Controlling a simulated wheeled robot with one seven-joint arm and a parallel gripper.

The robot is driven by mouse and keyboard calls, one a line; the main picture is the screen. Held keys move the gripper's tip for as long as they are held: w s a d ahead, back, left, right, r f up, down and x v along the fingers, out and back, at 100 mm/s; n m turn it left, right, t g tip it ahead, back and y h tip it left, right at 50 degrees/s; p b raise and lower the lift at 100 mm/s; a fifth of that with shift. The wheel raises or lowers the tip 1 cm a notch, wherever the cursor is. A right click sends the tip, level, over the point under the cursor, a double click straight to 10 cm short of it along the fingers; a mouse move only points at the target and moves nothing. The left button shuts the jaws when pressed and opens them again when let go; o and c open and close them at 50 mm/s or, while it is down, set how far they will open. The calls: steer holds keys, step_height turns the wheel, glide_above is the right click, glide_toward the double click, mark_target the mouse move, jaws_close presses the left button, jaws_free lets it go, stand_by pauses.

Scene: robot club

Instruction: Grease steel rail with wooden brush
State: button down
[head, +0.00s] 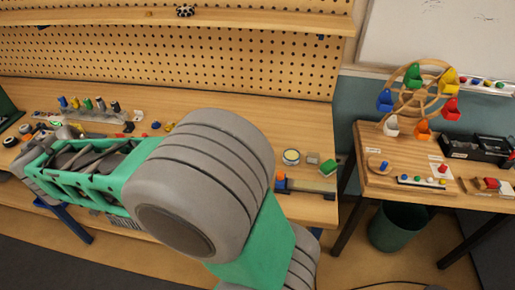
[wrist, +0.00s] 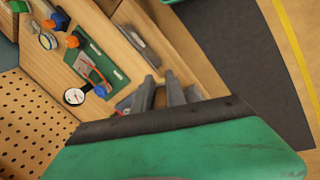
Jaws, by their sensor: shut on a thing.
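My gripper (wrist: 161,88) shows in the wrist view as two dark grey fingers above the bench. It is shut on a slim thing, taken as the wooden brush, which is mostly hidden by the fingers and the wrist. A dark grey bar with a bright highlight, likely the steel rail (wrist: 138,46), lies on the bench beyond the fingertips, apart from them. In the head view my arm covers the middle of the bench, and neither the rail nor the brush can be made out with certainty there.
A pegboard (head: 170,60) backs the bench.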

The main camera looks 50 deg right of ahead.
steer(key=s+d+f+m+b, duration=0.1)
steer(key=s+d+m+b, duration=0.15)
steer(key=d, duration=0.85)
steer(key=s+d+f+m+b, duration=0.1)
steer(key=s+d+m, duration=0.15)
steer(key=d, duration=0.85)
steer(key=s+d+m+g+h+b, duration=0.2)
steer(key=s+d+m+b, duration=0.15)
steer(key=s+d, duration=1.35)
steer(key=shift+m, duration=0.45)
steer(key=f+b, duration=0.2)
steer(key=f, duration=0.1)
steer(key=s+a+f+b, duration=0.1)
steer(key=f+b, duration=0.1)
steer(key=shift+f, duration=0.25)
